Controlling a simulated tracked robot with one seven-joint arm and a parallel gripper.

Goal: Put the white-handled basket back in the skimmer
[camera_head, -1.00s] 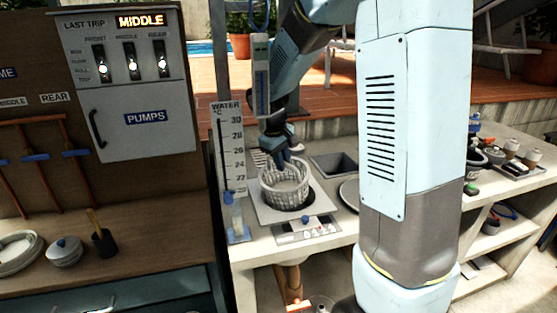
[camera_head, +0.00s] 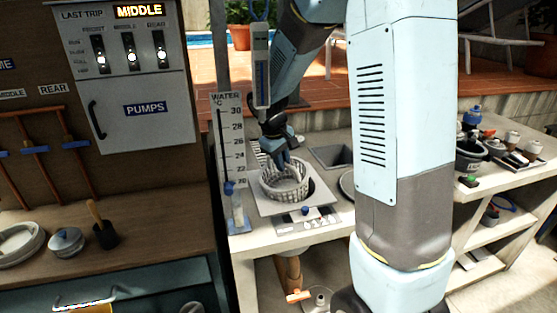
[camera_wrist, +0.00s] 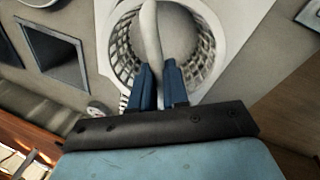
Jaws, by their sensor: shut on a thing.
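The pale lattice basket (camera_head: 282,193) is over the skimmer's square light plate (camera_head: 264,208) in the head view. It looks slightly tilted and set to the left of the dark round opening (camera_head: 314,190), part of which shows at its right. I cannot tell how far its bottom is above or inside the opening. My gripper (camera_head: 281,161) comes from above and is shut on the basket's white handle. In the wrist view, the blue fingers (camera_wrist: 159,84) pinch the white handle (camera_wrist: 151,38), with the basket wall (camera_wrist: 121,52) below them.
A square dark recess (camera_head: 331,156) lies behind the skimmer. The water gauge (camera_head: 232,150) stands close at its left, and a small panel with a blue knob (camera_head: 305,211) sits in front. A pale round lid (camera_head: 347,184) lies at the right, partly hidden by my arm.

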